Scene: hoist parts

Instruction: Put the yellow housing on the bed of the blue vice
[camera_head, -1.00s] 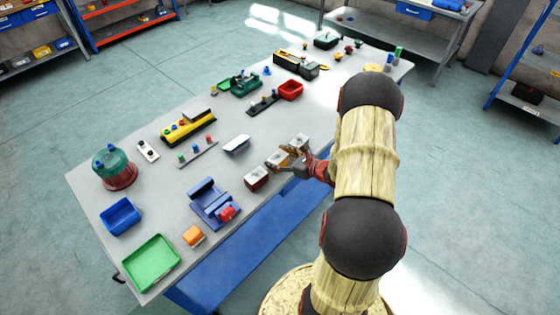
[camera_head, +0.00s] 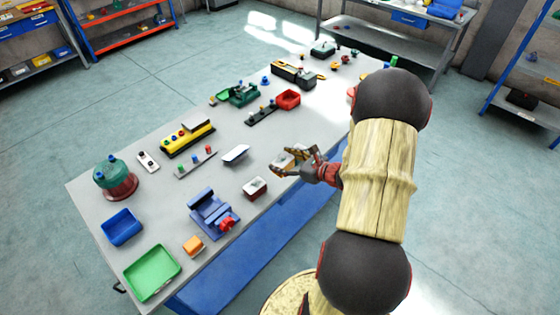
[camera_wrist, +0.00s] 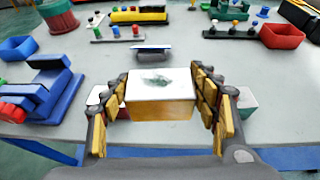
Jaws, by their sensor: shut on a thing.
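The yellow housing (camera_wrist: 161,97) is a box with a pale top bearing a dark smudge. My gripper (camera_wrist: 163,100) is shut on it, a finger along each side. In the head view, my gripper (camera_head: 294,163) holds the housing (camera_head: 283,164) near the table's right edge. The housing looks raised over the tabletop, but its height is hard to judge. The blue vice (camera_head: 208,212), with a red part on its near right, stands to the lower left of my gripper, apart from it. It also shows at the left of the wrist view (camera_wrist: 45,92). Its bed looks bare.
A red box with a pale top (camera_head: 255,188) sits between gripper and vice. A green-sided box (camera_wrist: 246,102) is partly hidden behind my right finger. A white-topped block (camera_head: 236,154), an orange block (camera_head: 193,245), a blue bin (camera_head: 122,228) and a green tray (camera_head: 152,272) stand nearby.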

